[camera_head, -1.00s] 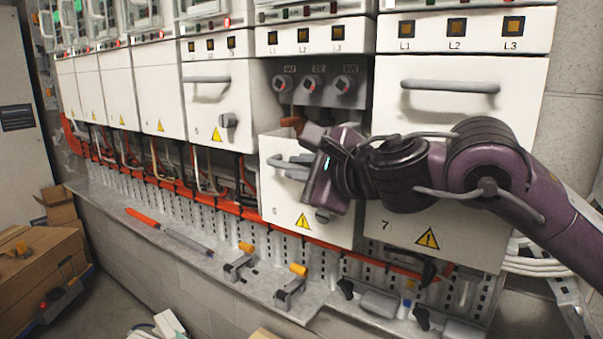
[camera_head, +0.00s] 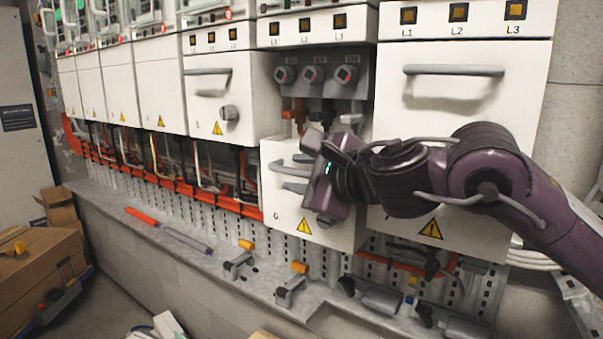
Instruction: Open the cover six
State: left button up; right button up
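Cover six (camera_head: 282,214) is a white panel with a grey bar handle (camera_head: 293,175), a yellow warning triangle and a dark knob near its lower edge. It sits lower than the neighbouring covers, and the bay above it is exposed, showing three round terminals (camera_head: 315,74) and orange-brown parts. My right gripper (camera_head: 318,178) is at the right part of cover six, by the handle's right end. My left gripper is not in view.
Cover five (camera_head: 203,105) is shut on the left and cover seven (camera_head: 400,110) is shut on the right, behind my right arm. A grey ledge (camera_head: 215,262) below carries clamps with orange tops and a red-grey rod. Cardboard boxes (camera_head: 40,265) stand at the lower left.

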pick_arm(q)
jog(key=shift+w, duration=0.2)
pick_arm(e)
jog(key=shift+d, duration=0.15)
jog(key=shift+s+d, duration=0.2)
jog(key=shift+s, duration=0.15)
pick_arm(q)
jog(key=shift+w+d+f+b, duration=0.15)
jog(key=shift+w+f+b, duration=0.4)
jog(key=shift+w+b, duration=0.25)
pick_arm(e)
jog(key=v, duration=0.7)
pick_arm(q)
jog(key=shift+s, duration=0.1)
pick_arm(e)
jog(key=shift+r, duration=0.1)
